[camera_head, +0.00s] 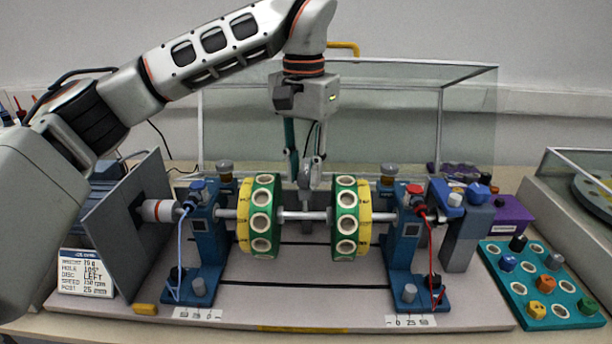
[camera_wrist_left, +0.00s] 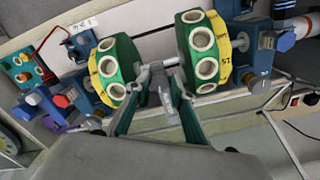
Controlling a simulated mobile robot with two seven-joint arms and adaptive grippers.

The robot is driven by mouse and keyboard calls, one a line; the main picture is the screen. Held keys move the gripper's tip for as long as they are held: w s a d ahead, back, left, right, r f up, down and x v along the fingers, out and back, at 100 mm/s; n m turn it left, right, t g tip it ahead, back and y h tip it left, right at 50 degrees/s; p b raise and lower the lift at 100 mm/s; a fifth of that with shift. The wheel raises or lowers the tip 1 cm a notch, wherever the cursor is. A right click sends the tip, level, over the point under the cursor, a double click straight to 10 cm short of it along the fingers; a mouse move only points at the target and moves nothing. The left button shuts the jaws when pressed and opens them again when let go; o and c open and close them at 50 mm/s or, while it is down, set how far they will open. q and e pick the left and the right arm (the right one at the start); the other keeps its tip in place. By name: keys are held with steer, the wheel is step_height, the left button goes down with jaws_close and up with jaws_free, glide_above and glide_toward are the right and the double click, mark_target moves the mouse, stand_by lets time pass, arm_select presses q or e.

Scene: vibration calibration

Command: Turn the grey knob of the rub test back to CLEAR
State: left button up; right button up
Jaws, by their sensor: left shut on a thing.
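My left gripper (camera_head: 305,170) reaches down from above to the middle of the rig, between the two green and yellow discs. Its fingers are closed on a grey piece behind the shaft, which I take to be the grey knob (camera_wrist_left: 163,86) of the rub test. In the left wrist view the gripper (camera_wrist_left: 158,85) has this grey piece between its fingertips. The fingers hide much of it, and no CLEAR marking is readable. My right gripper is in neither view.
The left disc (camera_head: 260,215) and right disc (camera_head: 345,217) stand close on both sides of the gripper on the shaft (camera_head: 303,215). Blue pedestals (camera_head: 208,240) flank them. A clear raised cover (camera_head: 400,110) is behind. A teal tray (camera_head: 540,285) with coloured plugs is at right.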

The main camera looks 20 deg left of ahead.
mark_target(304, 176)
arm_select(q)
steer(key=shift+f+n+b, duration=0.2)
steer(key=shift+n+b, duration=0.1)
steer(key=shift+r, duration=0.15)
steer(key=o, duration=1.1)
steer(key=shift+r, duration=0.1)
step_height(304, 176, up, 12)
